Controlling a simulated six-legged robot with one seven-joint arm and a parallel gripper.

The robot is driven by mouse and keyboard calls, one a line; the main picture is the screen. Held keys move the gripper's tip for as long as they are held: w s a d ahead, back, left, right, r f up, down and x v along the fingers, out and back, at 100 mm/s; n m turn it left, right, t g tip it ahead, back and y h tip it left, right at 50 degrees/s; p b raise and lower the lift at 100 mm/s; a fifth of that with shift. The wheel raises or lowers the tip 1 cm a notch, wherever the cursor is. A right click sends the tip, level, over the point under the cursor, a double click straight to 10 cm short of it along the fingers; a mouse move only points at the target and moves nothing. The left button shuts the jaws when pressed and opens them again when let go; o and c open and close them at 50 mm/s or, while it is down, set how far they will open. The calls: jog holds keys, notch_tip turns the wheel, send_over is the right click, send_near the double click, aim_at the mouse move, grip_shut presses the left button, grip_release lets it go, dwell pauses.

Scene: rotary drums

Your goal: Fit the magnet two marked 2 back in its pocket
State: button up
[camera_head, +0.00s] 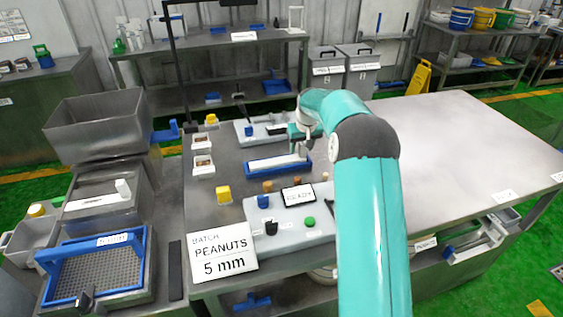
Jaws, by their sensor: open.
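My teal arm reaches over the steel table, and my gripper (302,150) is at its far end, small in view and open. It is above or beside the right end of a blue tray (278,168) with a long white insert. Just behind is a grey fixture (246,134) with a black handle and blue parts. I cannot make out a magnet marked 2 or its pocket; marks there are too small to read, and my arm hides part of that area.
A grey control box (290,222) with knobs and a green button stands in front, by a "PEANUTS 5 mm" sign (222,252). A blue-framed sieve (95,270) and a grey hopper (98,127) are at left.

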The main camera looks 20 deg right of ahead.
jog(key=shift+w+f, duration=0.1)
jog(key=shift+f, duration=0.25)
jog(key=c, duration=1)
jog(key=shift+r, duration=0.1)
grip_shut()
jog(key=shift+r, duration=0.5)
notch_tip(320, 180, up, 2)
jog(key=s+a+r, duration=0.6)
jog(key=s+r, duration=0.4)
jog(key=s, duration=0.2)
jog(key=shift+s+a, duration=0.15)
jog(key=shift+a, duration=0.25)
